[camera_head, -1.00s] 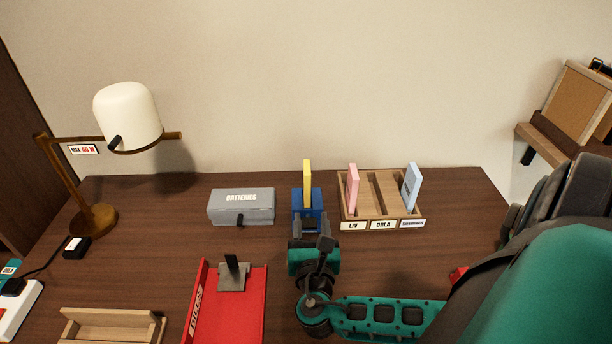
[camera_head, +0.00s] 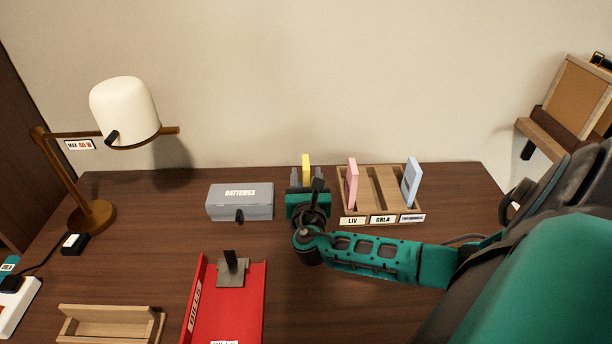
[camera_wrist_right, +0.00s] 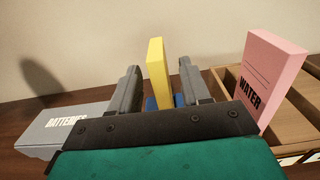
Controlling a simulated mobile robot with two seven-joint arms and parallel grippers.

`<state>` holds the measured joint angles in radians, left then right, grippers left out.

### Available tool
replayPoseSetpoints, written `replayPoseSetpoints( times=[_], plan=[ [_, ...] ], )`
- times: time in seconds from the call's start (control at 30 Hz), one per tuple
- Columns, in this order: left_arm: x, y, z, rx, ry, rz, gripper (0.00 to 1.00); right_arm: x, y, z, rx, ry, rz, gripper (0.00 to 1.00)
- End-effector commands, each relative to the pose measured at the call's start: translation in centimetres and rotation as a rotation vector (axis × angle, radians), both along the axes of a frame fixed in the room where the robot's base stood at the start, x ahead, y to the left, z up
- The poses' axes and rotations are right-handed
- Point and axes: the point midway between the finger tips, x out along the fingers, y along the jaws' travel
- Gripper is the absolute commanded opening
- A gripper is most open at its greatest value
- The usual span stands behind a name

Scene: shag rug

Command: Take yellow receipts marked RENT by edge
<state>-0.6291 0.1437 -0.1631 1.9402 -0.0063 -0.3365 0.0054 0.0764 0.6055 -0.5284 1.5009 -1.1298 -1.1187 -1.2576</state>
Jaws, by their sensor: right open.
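The yellow receipts (camera_head: 306,164) stand upright at the back of the table, mostly hidden behind my right gripper (camera_head: 307,178) in the head view. In the right wrist view the yellow stack (camera_wrist_right: 158,72) stands on edge in a blue holder (camera_wrist_right: 178,100), between the two fingers of my open right gripper (camera_wrist_right: 157,85) and beyond them. A gap shows on both sides of it, and I cannot see contact. No RENT marking is readable from here. My left gripper is not in view.
A wooden sorter (camera_head: 383,190) with pink receipts (camera_head: 352,184) and blue receipts (camera_head: 411,182) stands close to the right. A grey BATTERIES box (camera_head: 240,201) is to the left. A red BILLS tray (camera_head: 239,310), wooden holder (camera_head: 110,325) and lamp (camera_head: 124,110) are also on the table.

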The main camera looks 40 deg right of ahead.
Motion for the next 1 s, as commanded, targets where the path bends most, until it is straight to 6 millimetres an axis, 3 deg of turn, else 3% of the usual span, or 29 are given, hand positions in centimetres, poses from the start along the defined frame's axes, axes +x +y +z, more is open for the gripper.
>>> replayPoseSetpoints(
  times=[0.33,0.83,1.0],
  plan=[
    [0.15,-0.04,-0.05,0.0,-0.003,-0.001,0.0,0.81,-0.7,-0.07,0.002,0.001,0.0,0.47],
    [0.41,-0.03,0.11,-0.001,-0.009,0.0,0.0,0.77,-0.69,-0.08,0.001,0.002,0.0,0.0],
    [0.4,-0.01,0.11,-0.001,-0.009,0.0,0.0,0.78,-0.68,-0.05,0.001,0.001,0.0,0.0]
  ],
)
